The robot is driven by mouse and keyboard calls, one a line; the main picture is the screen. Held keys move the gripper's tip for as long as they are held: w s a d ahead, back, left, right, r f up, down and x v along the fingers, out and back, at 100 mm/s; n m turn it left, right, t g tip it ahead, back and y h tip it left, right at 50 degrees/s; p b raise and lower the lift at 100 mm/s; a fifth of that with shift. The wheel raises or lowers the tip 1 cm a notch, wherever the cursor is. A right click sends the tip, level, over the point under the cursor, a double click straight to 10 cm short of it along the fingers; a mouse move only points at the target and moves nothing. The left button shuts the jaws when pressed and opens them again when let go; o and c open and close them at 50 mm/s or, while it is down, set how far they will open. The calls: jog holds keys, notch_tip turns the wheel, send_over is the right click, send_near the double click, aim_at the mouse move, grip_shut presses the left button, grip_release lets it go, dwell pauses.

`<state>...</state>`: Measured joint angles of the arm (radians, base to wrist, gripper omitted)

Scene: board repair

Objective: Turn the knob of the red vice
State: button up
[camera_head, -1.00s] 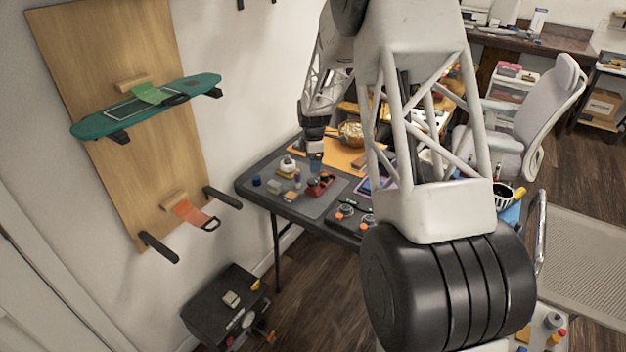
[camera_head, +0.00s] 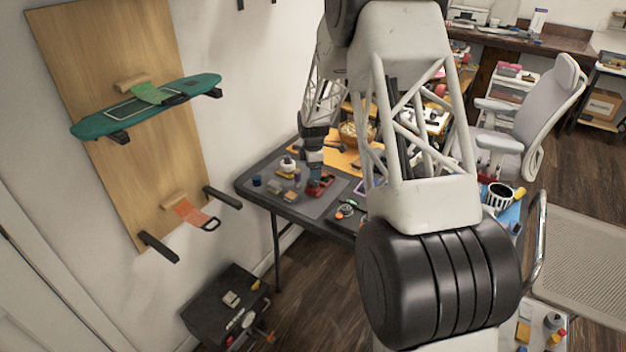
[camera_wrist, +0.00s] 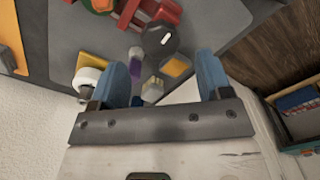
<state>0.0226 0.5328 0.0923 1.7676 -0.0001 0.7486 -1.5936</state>
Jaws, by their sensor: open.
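The red vice (camera_head: 324,184) sits on the grey mat of the dark folding table, just under and beside my gripper (camera_head: 315,170). In the wrist view the red vice (camera_wrist: 150,13) shows at the top edge, partly cut off. Its round black knob (camera_wrist: 161,41), with a white mark, faces my gripper. My gripper (camera_wrist: 163,62) has blue fingers spread apart, with the knob ahead of and between the tips. The fingers look empty. I cannot tell how far the knob is from the tips in depth.
A white roll (camera_wrist: 89,78), an orange block (camera_wrist: 176,66) and a purple piece (camera_wrist: 135,54) lie near the fingers. The grey mat (camera_wrist: 215,20) is bare right of the knob. A wicker bowl (camera_head: 357,132) stands behind, and the wall is close on the left.

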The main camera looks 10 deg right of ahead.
aim_at(313, 183)
jog(key=shift+f, duration=2.3)
jog(key=shift+c, duration=0.2)
jog(key=c, duration=0.9)
